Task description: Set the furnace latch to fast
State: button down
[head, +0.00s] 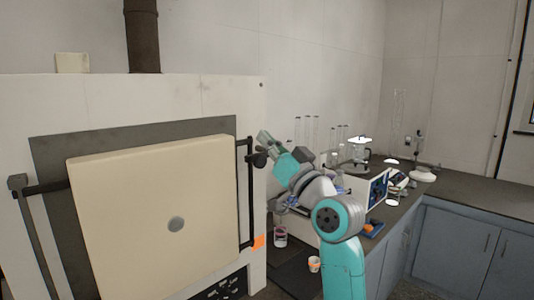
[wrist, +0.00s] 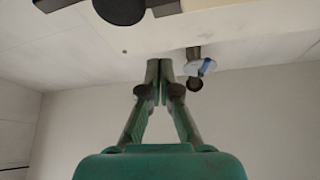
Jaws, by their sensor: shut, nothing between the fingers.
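The furnace (head: 255,105) fills the left of the head view, its cream door (head: 150,200) facing me. A dark vertical latch bar (head: 250,195) runs along the door's right edge, with a round black knob (head: 260,159) near its upper end. My gripper (head: 263,137) is just above the knob in the head view; I cannot tell if they touch. In the wrist view, my gripper's fingertips (wrist: 159,68) are together and empty. A dark round part, seemingly the knob (wrist: 119,8), is at the top edge, apart from them. No readable latch setting shows.
A dark flue pipe (head: 142,35) rises from the furnace top. An orange tag (head: 258,242) is low at the latch side. To the right, a bench (head: 480,190) carries glassware and instruments, with cups (head: 281,237) close to my arm.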

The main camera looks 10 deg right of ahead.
jog(key=w+d+v, duration=0.1)
jog(key=v, duration=0.8)
jog(key=shift+s+d+f, duration=0.15)
jog(key=shift+d+f, duration=0.05)
jog(key=shift+d, duration=0.15)
jog(key=shift+f, duration=0.1)
jog(key=s+d+f+m+h, duration=0.2)
jog(key=s+f+m+h, duration=0.15)
jog(key=f, duration=1.05)
jog(key=s+d+f+m+h, duration=0.15)
jog(key=s+f+h, duration=0.3)
jog(key=f, duration=1.05)
jog(key=s+d+f+m+g+h, duration=0.1)
jog(key=s+f+g+h, duration=0.15)
jog(key=s+f, duration=1.1)
jog(key=s+f+n+g, duration=0.1)
jog(key=s+f, duration=0.1)
jog(key=s, duration=1.3)
jog(key=s+f+n+g+h, duration=0.1)
jog(key=s+g, duration=0.1)
jog(key=s, duration=1.3)
jog(key=shift+f+n, duration=0.3)
jog(key=shift+f, duration=0.1)
